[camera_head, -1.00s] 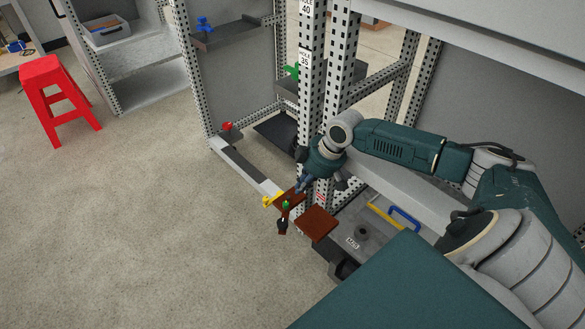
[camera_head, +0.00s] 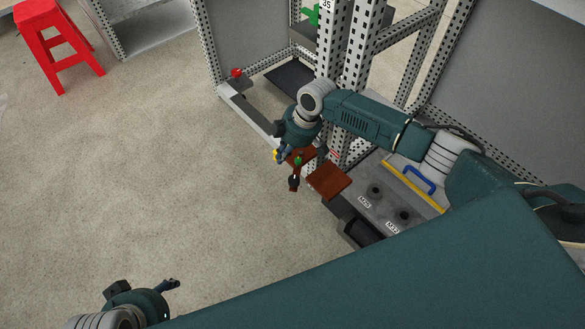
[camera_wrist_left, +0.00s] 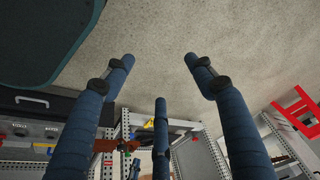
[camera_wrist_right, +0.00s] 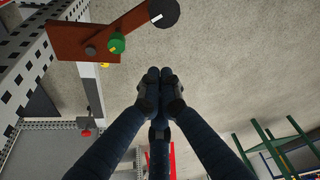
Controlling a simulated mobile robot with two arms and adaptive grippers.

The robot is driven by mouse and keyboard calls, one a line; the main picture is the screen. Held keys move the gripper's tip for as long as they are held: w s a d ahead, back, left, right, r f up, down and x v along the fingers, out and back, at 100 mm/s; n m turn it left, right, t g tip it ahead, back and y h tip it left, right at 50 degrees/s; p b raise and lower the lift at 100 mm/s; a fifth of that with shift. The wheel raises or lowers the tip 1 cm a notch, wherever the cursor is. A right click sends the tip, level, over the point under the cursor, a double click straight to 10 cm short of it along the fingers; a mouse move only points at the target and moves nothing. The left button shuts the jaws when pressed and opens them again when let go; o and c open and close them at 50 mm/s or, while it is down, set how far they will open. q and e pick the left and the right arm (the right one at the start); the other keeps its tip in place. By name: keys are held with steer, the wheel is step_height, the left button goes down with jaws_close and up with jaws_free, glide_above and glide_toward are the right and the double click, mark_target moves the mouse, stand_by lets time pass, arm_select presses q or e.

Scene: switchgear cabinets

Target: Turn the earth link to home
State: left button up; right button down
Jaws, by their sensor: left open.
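The link is a brown bar (camera_head: 296,172) on a brown plate, with a green knob (camera_head: 298,160) at its upper end and a black knob (camera_head: 293,184) at its lower end. In the right wrist view the brown bar (camera_wrist_right: 137,27) slants from the green knob (camera_wrist_right: 116,43) to a black disc (camera_wrist_right: 163,12) with a white line. My right gripper (camera_head: 283,153) is just left of the plate in the head view. Its fingers (camera_wrist_right: 158,76) are together, nothing visible between them, apart from the bar. My left gripper (camera_head: 173,284) is open and empty over the floor, far from the link.
A perforated steel post (camera_head: 330,55) stands behind my right arm. A red knob (camera_head: 237,73) is farther back and a red stool (camera_head: 57,45) at upper left. Floor between is clear.

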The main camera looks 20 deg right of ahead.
mark_target(297, 167)
steer(key=b+x, duration=0.3)
steer(key=x, duration=0.5)
arm_select(q)
steer(key=w+d+r+t+h, duration=0.1)
steer(key=w+d+r+t, duration=0.1)
steer(key=w, duration=0.5)
steer(key=w+d+r+t, duration=0.2)
steer(key=w+r+t, duration=0.3)
steer(key=w, duration=0.2)
steer(key=shift+w+d+h, duration=0.25)
steer(key=shift+d+h, duration=0.05)
steer(key=shift+h, duration=0.1)
arm_select(e)
steer(key=shift+s+d+r, duration=0.1)
steer(key=shift+s+d, duration=0.4)
steer(key=shift+d, duration=0.35)
steer(key=shift+s+d, duration=0.55)
steer(key=shift+d, duration=0.35)
arm_select(q)
steer(key=shift+s, duration=0.1)
